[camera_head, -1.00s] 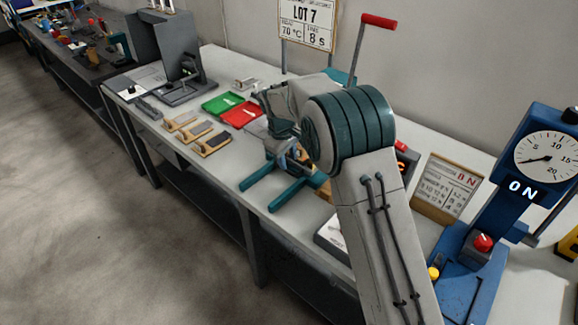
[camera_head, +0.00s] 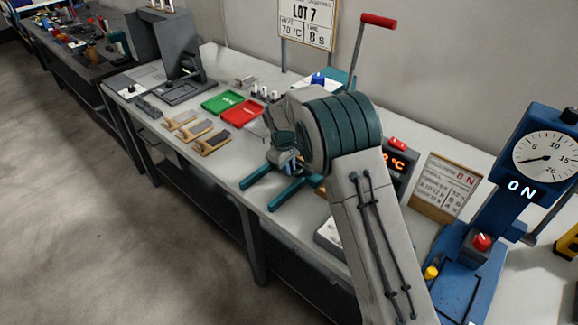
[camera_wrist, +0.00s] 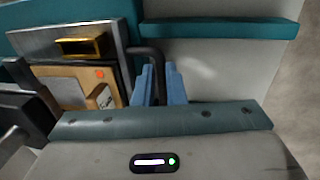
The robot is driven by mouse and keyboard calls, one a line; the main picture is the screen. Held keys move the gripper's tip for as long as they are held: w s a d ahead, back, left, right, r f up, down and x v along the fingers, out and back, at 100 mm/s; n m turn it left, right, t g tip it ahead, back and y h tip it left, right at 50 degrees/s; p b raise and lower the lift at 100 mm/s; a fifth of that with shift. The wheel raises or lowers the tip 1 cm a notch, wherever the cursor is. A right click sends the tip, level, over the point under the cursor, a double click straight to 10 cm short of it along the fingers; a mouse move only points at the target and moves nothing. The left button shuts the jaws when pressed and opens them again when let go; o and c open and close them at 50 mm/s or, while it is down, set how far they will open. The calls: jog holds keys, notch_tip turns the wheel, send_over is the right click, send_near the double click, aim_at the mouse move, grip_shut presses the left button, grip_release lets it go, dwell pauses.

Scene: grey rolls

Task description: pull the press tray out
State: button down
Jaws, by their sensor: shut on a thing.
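The press is teal, with a red-tipped lever (camera_head: 378,20) and two teal feet (camera_head: 262,176) reaching over the bench's front edge. My arm hides most of its middle in the head view. In the wrist view the press tray (camera_wrist: 120,40) looks like a grey metal plate, with a brass-coloured block (camera_wrist: 82,46) and a wooden piece with an orange dot (camera_wrist: 75,85) on or beside it. A dark bent handle (camera_wrist: 148,52) comes from its side. My gripper (camera_wrist: 158,75) has blue fingers shut on this handle; it shows small in the head view (camera_head: 287,162).
Green (camera_head: 222,101) and red (camera_head: 243,113) trays and several wooden-handled pieces (camera_head: 212,142) lie left of the press. A controller with an orange display (camera_head: 397,163) and a blue gauge stand (camera_head: 535,160) are on the right. The floor in front of the bench is clear.

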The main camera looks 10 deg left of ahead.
jog(key=s+a+b, duration=0.3)
jog(key=s+a, duration=0.5)
jog(key=s, duration=0.6)
jog(key=shift+s+a, duration=0.15)
jog(key=shift+a, duration=0.05)
jog(key=c, duration=1.5)
grip_release()
jog(key=shift+r, duration=0.1)
jog(key=r, duration=0.4)
jog(key=s+r, duration=0.1)
jog(key=r, duration=0.4)
jog(key=s+a+r, duration=0.1)
jog(key=r, duration=0.3)
jog(key=shift+a+r+b, duration=0.1)
jog(key=shift+r+b, duration=0.1)
jog(key=shift+b, duration=0.1)
jog(key=shift+s, duration=0.1)
